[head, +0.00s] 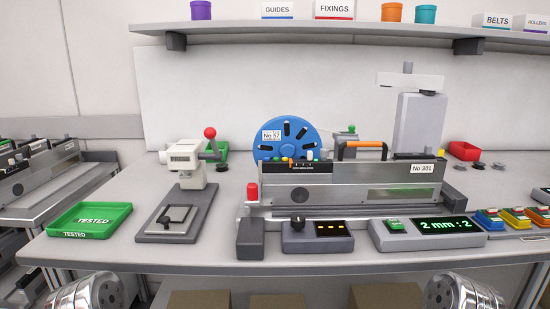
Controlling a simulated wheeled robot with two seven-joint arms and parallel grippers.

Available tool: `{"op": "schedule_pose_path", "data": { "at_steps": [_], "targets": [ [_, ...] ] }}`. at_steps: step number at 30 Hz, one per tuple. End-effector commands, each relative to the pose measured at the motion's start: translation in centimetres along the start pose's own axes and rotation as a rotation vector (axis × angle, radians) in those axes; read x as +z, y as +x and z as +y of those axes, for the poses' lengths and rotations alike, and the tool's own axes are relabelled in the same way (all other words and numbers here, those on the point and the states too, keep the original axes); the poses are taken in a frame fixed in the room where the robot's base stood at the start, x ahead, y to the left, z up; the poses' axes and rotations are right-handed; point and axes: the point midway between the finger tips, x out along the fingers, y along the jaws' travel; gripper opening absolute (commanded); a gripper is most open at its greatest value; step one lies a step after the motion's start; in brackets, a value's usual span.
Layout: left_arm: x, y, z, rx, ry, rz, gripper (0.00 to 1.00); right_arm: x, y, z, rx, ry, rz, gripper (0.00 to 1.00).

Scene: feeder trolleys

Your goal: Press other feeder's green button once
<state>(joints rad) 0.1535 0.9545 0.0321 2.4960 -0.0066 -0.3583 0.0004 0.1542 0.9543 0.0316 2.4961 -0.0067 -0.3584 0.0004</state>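A grey feeder labelled No 301 (375,182) lies on the bench, with an orange handle and a blue reel marked No 57 (296,124) behind its left end. Small coloured buttons sit near its top left end; they are too small to tell apart surely. A control box (378,240) in front of it has a green button (394,223) and a green display reading "2 mm :2". Other feeders (40,170) stand on a trolley at the left, with small coloured spots on top. Both my grippers are out of view; only metal arm parts show at the bottom corners.
A green TESTED tray (70,234) is at the bench's left. A press-like fixture with a red ball (188,165) stands beside it. A knob box with an orange display (318,241) and a red-topped post (252,192) stand in front. Small coloured bins (514,217) are right.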

Motion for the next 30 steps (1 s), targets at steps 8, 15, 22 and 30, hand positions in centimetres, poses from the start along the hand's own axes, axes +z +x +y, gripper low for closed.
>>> {"op": "schedule_pose_path", "data": {
  "at_steps": [8, 15, 22, 30],
  "targets": [
    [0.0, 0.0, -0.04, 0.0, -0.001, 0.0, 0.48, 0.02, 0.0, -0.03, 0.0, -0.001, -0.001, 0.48],
    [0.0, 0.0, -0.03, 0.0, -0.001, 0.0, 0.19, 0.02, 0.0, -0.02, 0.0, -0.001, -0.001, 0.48],
    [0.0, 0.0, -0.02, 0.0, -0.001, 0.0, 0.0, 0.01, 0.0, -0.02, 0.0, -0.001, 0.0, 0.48],
    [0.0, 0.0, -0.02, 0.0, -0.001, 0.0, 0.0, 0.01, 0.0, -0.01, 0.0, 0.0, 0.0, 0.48]
  ]
}}
